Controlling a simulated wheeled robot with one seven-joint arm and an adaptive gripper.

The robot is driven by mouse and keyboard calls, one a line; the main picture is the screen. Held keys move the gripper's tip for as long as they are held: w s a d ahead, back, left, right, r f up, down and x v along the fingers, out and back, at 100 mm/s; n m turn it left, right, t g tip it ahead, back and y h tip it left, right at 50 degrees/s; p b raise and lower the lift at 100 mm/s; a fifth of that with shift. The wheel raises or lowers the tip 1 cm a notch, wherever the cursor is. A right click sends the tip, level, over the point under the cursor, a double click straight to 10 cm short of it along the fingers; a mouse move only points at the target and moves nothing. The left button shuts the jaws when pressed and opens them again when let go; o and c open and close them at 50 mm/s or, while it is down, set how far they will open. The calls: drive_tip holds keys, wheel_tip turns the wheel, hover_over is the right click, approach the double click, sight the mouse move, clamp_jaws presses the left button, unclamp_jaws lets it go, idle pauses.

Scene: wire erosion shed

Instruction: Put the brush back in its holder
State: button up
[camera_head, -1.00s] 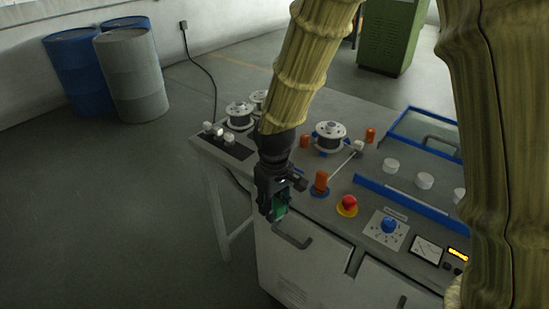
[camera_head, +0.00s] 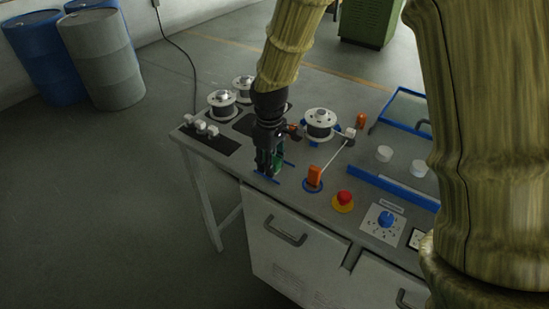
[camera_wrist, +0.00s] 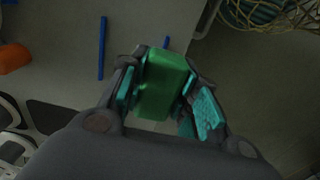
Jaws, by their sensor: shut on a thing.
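My gripper (camera_head: 269,166) is shut on a green block-shaped thing, which I take to be the brush (camera_head: 277,160). The wrist view shows the brush (camera_wrist: 163,85) between the two teal-padded fingers; its bristles cannot be made out. My gripper is over the front left part of the grey machine table, left of the orange post. Two thin blue strips lie on the table by the gripper, one (camera_wrist: 101,48) and a shorter one (camera_wrist: 166,43) in the wrist view. They may belong to the holder, but I cannot tell. Whether the brush touches the table is unclear.
An orange post (camera_head: 314,177) and a red button (camera_head: 344,198) stand right of my gripper. Wire spools (camera_head: 320,122) stand behind it. White fittings (camera_head: 201,127) are at the table's left end. A blue rail (camera_head: 393,187) lies further right. Drums (camera_head: 101,57) stand at back left.

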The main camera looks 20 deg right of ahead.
sight(276, 162)
drive_tip(key=w+d, duration=0.1)
drive_tip(key=w, duration=0.1)
drive_tip(key=w+d+p, duration=0.1)
drive_tip(key=shift+w+d+f, duration=0.2)
drive_tip(key=shift+d+f, duration=0.05)
drive_tip(key=shift+d, duration=0.05)
drive_tip(key=shift+f+p, duration=0.65)
drive_tip(key=shift+f, duration=1.1)
drive_tip(key=o, duration=1)
drive_tip(key=shift+f, duration=0.15)
drive_tip(key=shift+o, duration=0.2)
drive_tip(key=shift+s, duration=0.1)
wheel_tip(276, 162, up, 12)
drive_tip(key=b, duration=0.3)
drive_tip(key=shift+r, duration=0.2)
